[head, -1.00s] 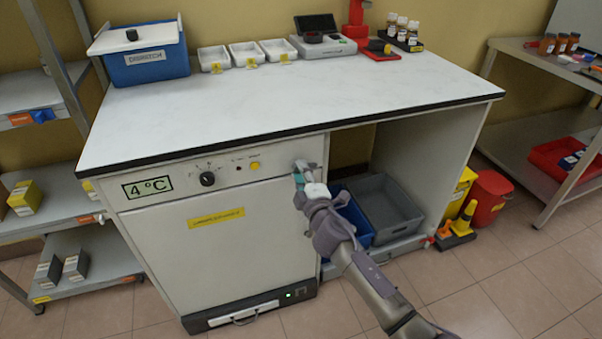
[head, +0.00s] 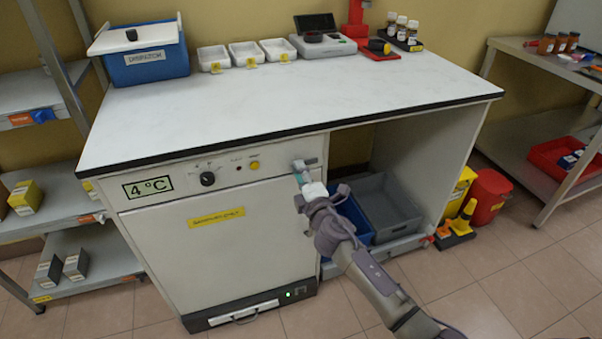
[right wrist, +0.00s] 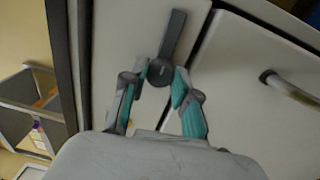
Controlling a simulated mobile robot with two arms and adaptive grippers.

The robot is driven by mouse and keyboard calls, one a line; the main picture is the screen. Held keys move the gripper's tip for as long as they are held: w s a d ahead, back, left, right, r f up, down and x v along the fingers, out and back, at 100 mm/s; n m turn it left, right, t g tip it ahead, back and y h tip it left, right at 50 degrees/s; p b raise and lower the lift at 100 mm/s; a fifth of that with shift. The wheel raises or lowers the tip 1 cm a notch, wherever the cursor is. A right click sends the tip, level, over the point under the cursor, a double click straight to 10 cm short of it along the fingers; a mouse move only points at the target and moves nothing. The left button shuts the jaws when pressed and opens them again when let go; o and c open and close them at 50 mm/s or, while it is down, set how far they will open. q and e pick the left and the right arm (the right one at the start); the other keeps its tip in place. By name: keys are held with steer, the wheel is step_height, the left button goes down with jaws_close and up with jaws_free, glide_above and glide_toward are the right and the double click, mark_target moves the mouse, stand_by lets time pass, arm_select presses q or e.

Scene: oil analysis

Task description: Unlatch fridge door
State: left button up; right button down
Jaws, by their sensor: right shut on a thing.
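The fridge (head: 225,245) stands under the left part of the bench, and its white door is closed. A dark grey lever latch (right wrist: 172,38) with a round pivot lies near the door's edge in the right wrist view. It shows small at the door's upper right in the head view (head: 301,164). My right gripper (right wrist: 156,85) has its teal-padded fingers on both sides of the latch's round end, shut on it. In the head view the right gripper (head: 302,178) partly covers the latch area. My left gripper is not in view.
A curved metal handle (right wrist: 293,92) sits on the door beside the latch. A control panel with a black knob (head: 207,179) is above the door. Grey (head: 388,203) and blue bins stand in the open bay at right. The benchtop (head: 270,105) is mostly clear.

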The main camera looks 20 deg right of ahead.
steer(key=shift+f, duration=0.1)
steer(key=c, duration=0.9)
jaws_free()
steer(key=shift+s, duration=0.1)
steer(key=s, duration=1.2)
steer(key=shift+d+f, duration=0.15)
steer(key=shift+d, duration=0.05)
steer(key=shift+w, duration=0.1)
